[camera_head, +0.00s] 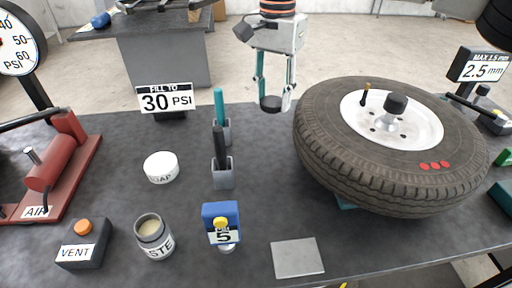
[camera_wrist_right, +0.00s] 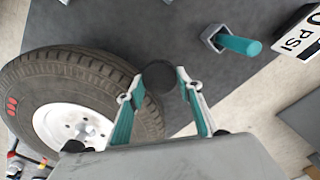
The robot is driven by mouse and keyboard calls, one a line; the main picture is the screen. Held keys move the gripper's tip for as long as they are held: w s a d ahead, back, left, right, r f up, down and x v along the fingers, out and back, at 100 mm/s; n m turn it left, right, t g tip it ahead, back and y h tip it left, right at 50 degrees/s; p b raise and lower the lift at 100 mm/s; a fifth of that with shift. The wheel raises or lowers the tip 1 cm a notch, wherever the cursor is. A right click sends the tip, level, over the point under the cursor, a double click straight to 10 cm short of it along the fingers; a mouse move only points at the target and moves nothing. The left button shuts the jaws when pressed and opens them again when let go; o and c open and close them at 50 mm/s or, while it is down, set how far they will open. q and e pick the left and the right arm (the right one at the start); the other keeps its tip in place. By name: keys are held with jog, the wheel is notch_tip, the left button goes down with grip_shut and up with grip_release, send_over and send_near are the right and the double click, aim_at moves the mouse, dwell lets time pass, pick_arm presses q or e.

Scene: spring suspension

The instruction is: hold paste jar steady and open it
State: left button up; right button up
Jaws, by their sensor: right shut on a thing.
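The paste jar (camera_head: 153,238) stands upright on the table at the front left. Its top is open and pale paste shows inside; part of its label reads "STE". My right gripper (camera_head: 271,103) is high over the far side of the table, left of the tire and well away from the jar. It is shut on a dark round lid (camera_head: 270,104), which also shows between the fingers in the right wrist view (camera_wrist_right: 158,76). My left gripper is not in view.
A wheel with a tire (camera_head: 315,140) fills the table's right side. A white soap tin (camera_head: 160,167), an orange-button vent box (camera_head: 83,245), a blue gauge (camera_head: 220,222), pen holders (camera_head: 222,174) and a grey plate (camera_head: 297,258) stand around the jar. A "30 PSI" sign (camera_head: 166,98) is behind.

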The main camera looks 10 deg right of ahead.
aim_at(270, 154)
notch_tip(270, 154, down, 15)
jog(key=shift+f+b, duration=0.1)
jog(key=shift+b, duration=0.85)
jog(key=o, duration=1.2)
